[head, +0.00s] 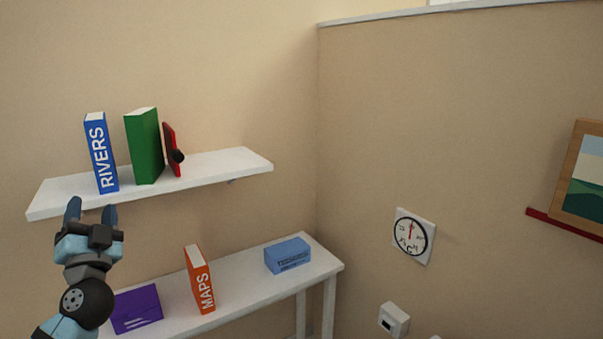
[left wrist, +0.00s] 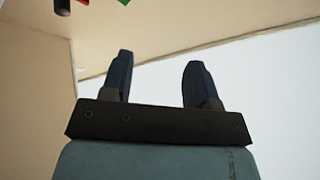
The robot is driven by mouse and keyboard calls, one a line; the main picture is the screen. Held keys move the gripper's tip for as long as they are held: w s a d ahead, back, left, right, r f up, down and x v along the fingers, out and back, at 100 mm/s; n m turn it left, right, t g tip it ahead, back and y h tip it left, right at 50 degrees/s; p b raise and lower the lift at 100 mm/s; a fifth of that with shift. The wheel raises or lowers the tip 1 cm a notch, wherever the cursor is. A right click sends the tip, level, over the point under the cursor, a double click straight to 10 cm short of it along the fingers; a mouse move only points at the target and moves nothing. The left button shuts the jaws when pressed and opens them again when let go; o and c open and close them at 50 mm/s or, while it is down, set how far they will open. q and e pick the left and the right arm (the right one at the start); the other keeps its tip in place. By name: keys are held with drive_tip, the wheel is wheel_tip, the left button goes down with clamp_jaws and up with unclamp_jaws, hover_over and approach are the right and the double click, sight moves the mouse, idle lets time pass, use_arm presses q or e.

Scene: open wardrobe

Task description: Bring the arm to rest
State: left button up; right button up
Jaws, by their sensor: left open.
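My left gripper (head: 91,212) is at the lower left of the head view, its fingers pointing up just in front of the upper shelf's front edge. In the left wrist view the two dark fingers (left wrist: 158,82) stand apart with nothing between them. The left arm comes up from the bottom left corner and hides part of the lower table's left end. My right gripper is in neither view.
The upper shelf (head: 230,163) holds a blue RIVERS book (head: 101,155), a green book (head: 145,147) and a red object (head: 172,150). The lower table (head: 237,278) holds a purple box (head: 137,308), an orange MAPS book (head: 199,279) and a blue box (head: 288,256).

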use_arm(q)
drive_tip(key=s+f+m+g+h, duration=0.2)
drive_tip(key=s+f+g+h, duration=0.15)
drive_tip(key=f, duration=1.05)
drive_tip(key=s+f+m+g+h, duration=0.25)
drive_tip(key=s+f+h, duration=0.2)
drive_tip(key=f, duration=1.05)
drive_tip(key=s+d+f+n+g+h, duration=0.1)
drive_tip(key=s+d+f+g+h, duration=0.2)
drive_tip(key=s+f, duration=0.75)
drive_tip(key=s+d+f+g+h, duration=0.1)
drive_tip(key=s+d+f+g, duration=0.3)
drive_tip(key=s+f, duration=0.6)
drive_tip(key=w+d+r+n, duration=0.1)
drive_tip(key=d+r+n, duration=0.3)
drive_tip(key=d, duration=0.8)
wheel_tip(320, 180, up, 13)
drive_tip(key=p, duration=1.7)
drive_tip(key=shift+s+a+r+n+t+h, duration=0.2)
drive_tip(key=shift+s+a+n+t+h, duration=0.1)
drive_tip(key=shift+a+n+t, duration=0.1)
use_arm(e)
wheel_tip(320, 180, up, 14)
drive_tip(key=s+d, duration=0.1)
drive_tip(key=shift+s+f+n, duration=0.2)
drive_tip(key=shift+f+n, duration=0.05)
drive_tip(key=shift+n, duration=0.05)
